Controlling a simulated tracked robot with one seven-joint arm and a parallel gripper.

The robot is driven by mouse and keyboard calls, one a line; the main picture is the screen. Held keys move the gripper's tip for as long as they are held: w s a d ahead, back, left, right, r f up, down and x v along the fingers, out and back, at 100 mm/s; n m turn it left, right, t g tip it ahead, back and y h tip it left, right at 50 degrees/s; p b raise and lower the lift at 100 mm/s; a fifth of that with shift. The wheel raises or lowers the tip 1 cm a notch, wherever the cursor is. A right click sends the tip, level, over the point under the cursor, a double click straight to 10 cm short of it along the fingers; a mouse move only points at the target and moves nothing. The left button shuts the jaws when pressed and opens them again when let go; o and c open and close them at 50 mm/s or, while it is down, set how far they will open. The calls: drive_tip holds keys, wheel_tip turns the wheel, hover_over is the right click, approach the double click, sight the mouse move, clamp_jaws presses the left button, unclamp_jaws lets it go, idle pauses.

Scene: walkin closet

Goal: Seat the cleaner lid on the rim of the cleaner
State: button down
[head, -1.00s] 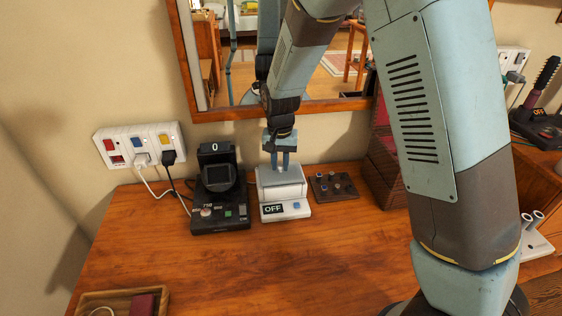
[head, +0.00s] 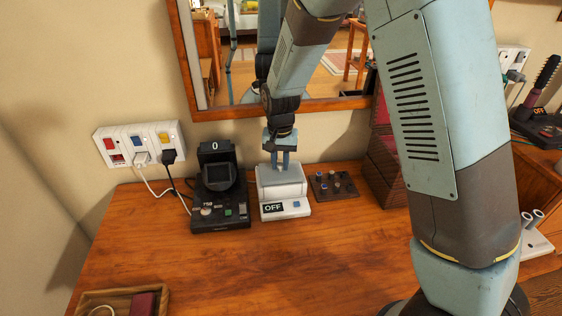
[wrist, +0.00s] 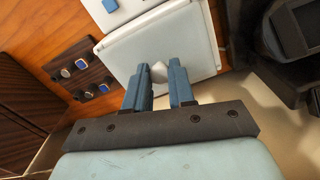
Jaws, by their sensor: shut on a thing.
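The cleaner (head: 284,208) is a small white box on the wooden table, with a black display reading OFF and a blue button on its front. The cleaner lid (head: 279,176) is a pale grey plate over the top of the cleaner. In the wrist view the lid (wrist: 190,42) shows as a white square plate with a rounded knob (wrist: 159,71). My gripper (head: 280,165) is above the lid, pointing down, with its blue fingers (wrist: 160,80) shut on the knob. The lid looks roughly level and lined up with the cleaner. I cannot tell whether it touches the rim all round.
A black device (head: 219,195) with a round dial stands close left of the cleaner. A dark plate with several knobs (head: 333,186) lies to the right. A wall socket strip (head: 140,144) with cables is at left. A wooden tray (head: 112,301) lies front left. The table's front middle is clear.

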drive_tip(key=shift+f, duration=0.1)
drive_tip(key=c, duration=0.9)
unclamp_jaws()
wheel_tip(320, 180, up, 14)
drive_tip(key=shift+f, duration=0.15)
